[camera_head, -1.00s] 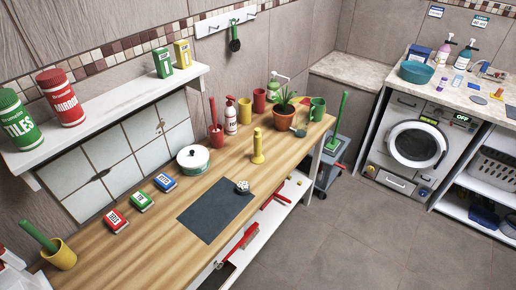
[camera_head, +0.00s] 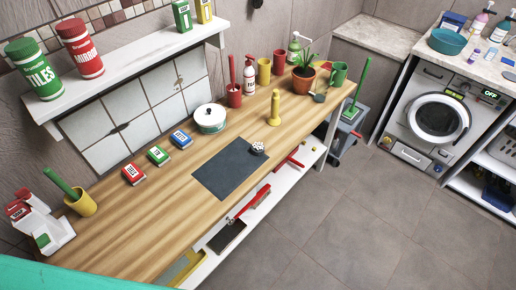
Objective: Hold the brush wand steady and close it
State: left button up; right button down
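A yellow upright wand-like piece (camera_head: 273,108) with a wider base stands on the wooden counter (camera_head: 130,215), right of centre. A small dark piece with a white speckled top (camera_head: 258,148) sits at the far right corner of the dark grey mat (camera_head: 231,177). I cannot tell for sure which of these belongs to the brush wand. Both pieces stand apart and nothing holds them. Neither of my grippers is in view.
Red, green and blue boxes (camera_head: 181,139) and a white-green pot (camera_head: 211,118) stand behind the mat. A potted plant (camera_head: 303,78) and cups are at the far right end. A red brush (camera_head: 249,205) lies on the lower shelf. The counter's front left is clear.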

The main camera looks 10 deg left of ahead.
aim_at(274, 120)
jog(key=i+l+u, duration=0.15)
jog(key=l, duration=0.3)
jog(key=i+l+u, duration=0.1)
jog(key=l, duration=0.3)
jog(key=i+l+u, duration=0.15)
jog(key=l, duration=0.35)
jog(key=i+l+u, duration=0.1)
jog(key=l, duration=0.35)
jog(key=i+l+u, duration=0.15)
jog(key=l, duration=0.35)
jog(key=i+l+u, duration=0.1)
jog(key=l, duration=0.4)
